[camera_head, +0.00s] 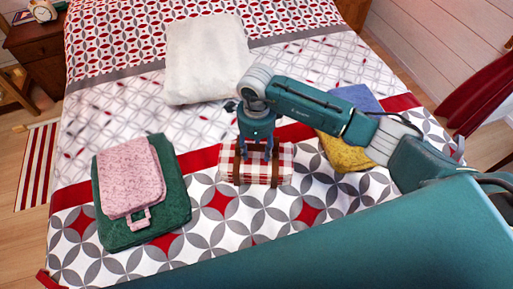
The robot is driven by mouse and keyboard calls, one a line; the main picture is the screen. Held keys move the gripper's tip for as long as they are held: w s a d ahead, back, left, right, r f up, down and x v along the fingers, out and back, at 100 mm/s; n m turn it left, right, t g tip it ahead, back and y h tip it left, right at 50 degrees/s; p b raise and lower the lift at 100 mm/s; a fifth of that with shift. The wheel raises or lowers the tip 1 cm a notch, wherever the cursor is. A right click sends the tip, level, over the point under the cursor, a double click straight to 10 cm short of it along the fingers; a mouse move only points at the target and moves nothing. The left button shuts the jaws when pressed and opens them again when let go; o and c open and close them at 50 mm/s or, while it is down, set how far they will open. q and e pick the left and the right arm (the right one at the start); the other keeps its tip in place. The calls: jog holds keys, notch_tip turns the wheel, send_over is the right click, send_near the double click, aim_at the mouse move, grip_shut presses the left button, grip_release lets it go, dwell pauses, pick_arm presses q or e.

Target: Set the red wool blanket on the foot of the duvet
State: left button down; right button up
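A red-and-white checked bundle (257,175) with brown straps rests on the lower part of the duvet (330,215), the only red blanket-like thing I see on the bed. My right gripper (257,157) points down at its top, between the two straps. Its fingers look spread and reach the bundle's upper edge. The arm partly hides the area behind, and I cannot tell whether the fingers grip anything. My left gripper is not in view.
A folded green cloth (165,218) with a pink bag-like item (132,180) on it lies left. A white pillow (205,60) lies farther up. Yellow (345,157) and blue (357,97) cloths lie right, partly behind my arm.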

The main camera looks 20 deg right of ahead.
jog(key=shift+r, duration=0.1)
notch_tip(320, 180, up, 11)
jog(key=p, duration=0.6)
jog(key=shift+f+p, duration=0.2)
jog(key=shift+p, duration=0.1)
jog(key=shift+r+p, duration=0.3)
jog(key=shift+r, duration=0.45)
